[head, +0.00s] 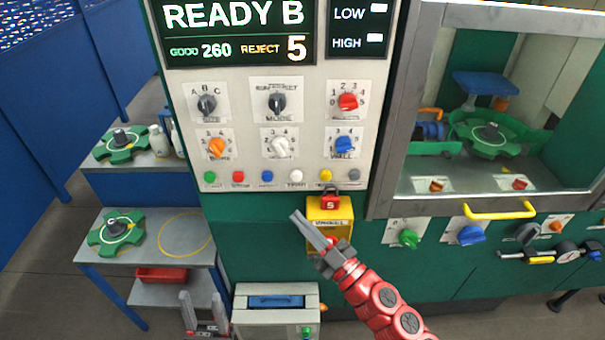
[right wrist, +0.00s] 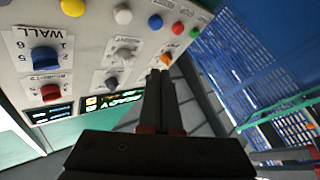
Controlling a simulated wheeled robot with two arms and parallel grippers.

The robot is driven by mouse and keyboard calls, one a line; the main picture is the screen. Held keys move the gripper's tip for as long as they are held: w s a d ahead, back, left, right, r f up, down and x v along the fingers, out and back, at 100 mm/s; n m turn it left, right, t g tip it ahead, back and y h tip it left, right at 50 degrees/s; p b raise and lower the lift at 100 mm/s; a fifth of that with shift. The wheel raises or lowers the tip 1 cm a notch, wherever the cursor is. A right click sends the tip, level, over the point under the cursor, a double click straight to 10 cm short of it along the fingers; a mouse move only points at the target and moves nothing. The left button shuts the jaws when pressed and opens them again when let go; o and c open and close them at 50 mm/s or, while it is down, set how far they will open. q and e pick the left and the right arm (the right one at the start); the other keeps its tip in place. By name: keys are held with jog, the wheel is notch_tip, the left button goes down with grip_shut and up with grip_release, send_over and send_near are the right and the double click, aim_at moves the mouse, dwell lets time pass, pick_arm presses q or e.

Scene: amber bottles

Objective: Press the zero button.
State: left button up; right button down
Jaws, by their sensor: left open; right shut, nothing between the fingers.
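A row of small round buttons runs along the bottom of the control panel (head: 375,110): green (head: 210,176), red (head: 238,176), blue (head: 267,176), white (head: 296,175), yellow (head: 326,175) and grey (head: 354,174). Their labels are too blurred to read surely, so I cannot tell which says zero. My right gripper (head: 297,214) is shut and empty, below the white button and apart from the panel. In the right wrist view its fingertips (right wrist: 160,74) show below the blue button (right wrist: 155,21), with the white button (right wrist: 123,15) to the left. My left gripper (head: 201,296) is open and empty at the bottom.
Several knobs, such as the orange knob (head: 216,147), sit above the buttons. A red padlock (head: 330,203) and yellow box (head: 328,237) are just right of my right gripper. A grey machine door (head: 387,110) stands right. Side shelves (head: 180,245) stand left.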

aim_at(297, 176)
jog(key=shift+w, duration=0.1)
jog(key=w+b, duration=0.1)
jog(key=w, duration=0.7)
jog(key=shift+w, duration=0.3)
jog(key=shift+a, duration=0.1)
dwell(1.8)
jog(key=shift+w, duration=0.4)
